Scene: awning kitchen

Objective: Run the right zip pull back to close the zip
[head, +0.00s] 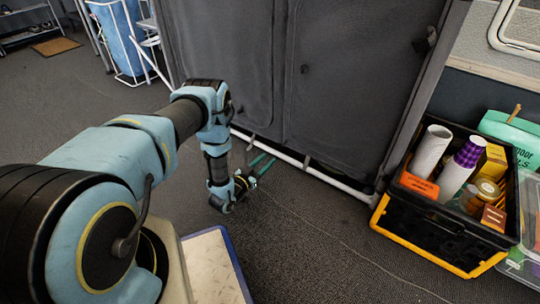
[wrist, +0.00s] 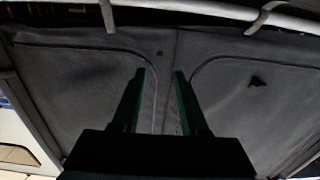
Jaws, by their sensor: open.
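A grey fabric cupboard front (head: 350,70) stands ahead of me, with two panels and dark vertical lines between them. A small dark spot, possibly a zip pull (head: 304,69), shows on the fabric right of the middle; I cannot make out its shape. In the wrist view, which is upside down, two curved zip lines run beside the middle strip (wrist: 165,75), and a small dark spot (wrist: 159,53) lies between them. A larger dark tab (wrist: 257,82) is on the right panel there. My gripper (head: 269,160) is open and empty, its green fingers pointing at the fabric, low down.
A white pole (head: 300,161) runs along the cupboard's bottom. A black and yellow crate (head: 430,235) with rolls and boxes stands to the right, beside a clear bin (head: 515,262). A blue rolled item in a white frame (head: 120,40) stands behind left. The floor before the cupboard is clear.

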